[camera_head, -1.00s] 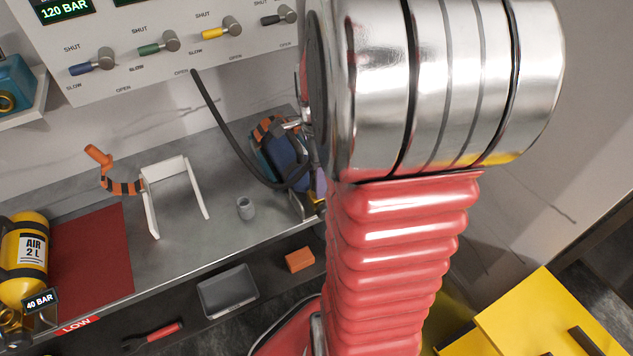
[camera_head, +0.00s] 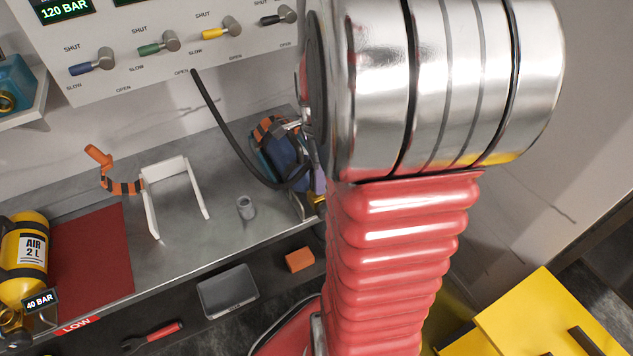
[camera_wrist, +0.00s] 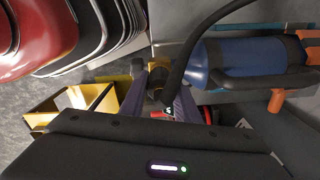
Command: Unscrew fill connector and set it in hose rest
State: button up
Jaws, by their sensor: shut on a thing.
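A blue cylinder (camera_head: 280,160) with dark straps lies at the back right of the bench, and it is large in the wrist view (camera_wrist: 240,62). A black fill hose (camera_head: 222,125) hangs from the wall panel and loops down to the cylinder's valve end. In the wrist view my gripper (camera_wrist: 163,100) has its purple fingers on either side of the dark fill connector (camera_wrist: 157,84) at the hose's end, shut on it. The connector's thread is hidden. A white frame stand (camera_head: 164,170) and a small grey cup (camera_head: 246,208) stand left of it; I cannot tell which is the hose rest.
A yellow AIR cylinder (camera_head: 22,250) and red mat (camera_head: 92,258) are at the left. Valve levers (camera_head: 160,42) line the panel. A grey tray (camera_head: 228,291) sits on the lower shelf. Bare bench surrounds the cup.

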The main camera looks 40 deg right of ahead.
jog(key=n, duration=0.5)
jog(key=shift+n, duration=0.4)
jog(key=n, duration=1.5)
jog(key=shift+r, duration=0.1)
jog(key=o, duration=1.2)
jog(key=shift+c, duration=0.2)
